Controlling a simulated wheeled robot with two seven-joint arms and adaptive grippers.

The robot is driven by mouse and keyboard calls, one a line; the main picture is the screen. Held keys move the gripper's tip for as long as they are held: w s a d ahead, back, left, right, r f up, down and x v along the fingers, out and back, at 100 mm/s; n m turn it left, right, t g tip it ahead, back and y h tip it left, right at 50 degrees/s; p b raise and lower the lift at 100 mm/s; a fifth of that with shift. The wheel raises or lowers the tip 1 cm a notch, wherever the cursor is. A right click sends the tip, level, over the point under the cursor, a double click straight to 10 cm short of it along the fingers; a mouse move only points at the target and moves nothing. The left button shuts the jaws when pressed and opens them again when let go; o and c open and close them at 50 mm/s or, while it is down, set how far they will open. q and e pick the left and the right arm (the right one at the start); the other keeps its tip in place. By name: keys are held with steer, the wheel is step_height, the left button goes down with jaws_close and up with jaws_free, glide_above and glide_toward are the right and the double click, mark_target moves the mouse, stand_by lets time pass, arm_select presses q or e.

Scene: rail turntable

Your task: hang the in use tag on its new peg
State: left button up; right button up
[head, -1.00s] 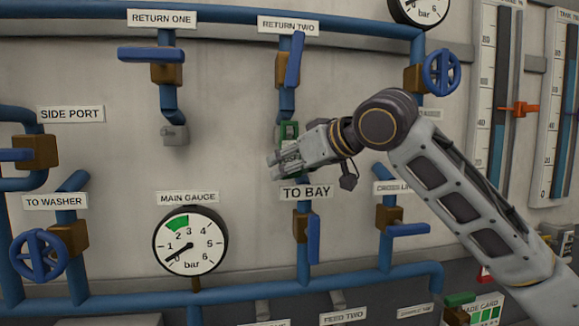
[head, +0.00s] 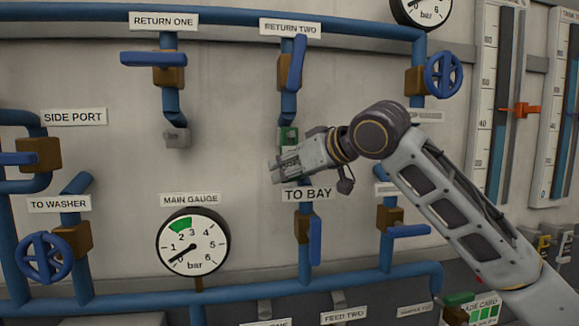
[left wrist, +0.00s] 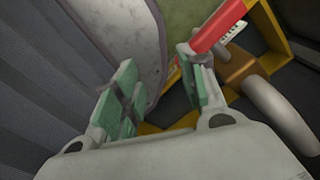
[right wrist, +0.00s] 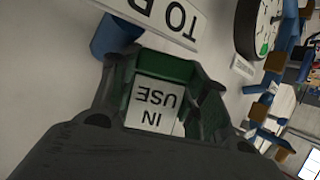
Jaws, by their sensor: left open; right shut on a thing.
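The white IN USE tag (right wrist: 154,103) is between the green-padded fingers of my right gripper (right wrist: 160,100), which is shut on it; its lettering reads upside down in the right wrist view. In the head view my right gripper (head: 284,165) is at the wall, just above the TO BAY label (head: 307,194) and below the RETURN TWO valve. The tag is not clearly made out there, and no peg can be told apart behind the gripper. My left gripper (left wrist: 160,95) is open in the left wrist view and is not in the head view.
The main gauge (head: 193,242) is at lower left of my right gripper. The TO BAY valve's blue handle (head: 315,241) hangs below it, and the RETURN TWO handle (head: 296,62) is above. A red bar (left wrist: 217,25) and a yellow edge are near my left gripper.

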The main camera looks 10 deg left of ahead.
steer(key=shift+s, duration=0.1)
stand_by(0.4)
stand_by(0.3)
steer(key=o, duration=0.9)
steer(key=shift+d, duration=0.15)
steer(key=v, duration=1.1)
steer(key=shift+s+d+r, duration=0.15)
steer(key=shift+s+d, duration=0.1)
steer(key=shift+s, duration=0.05)
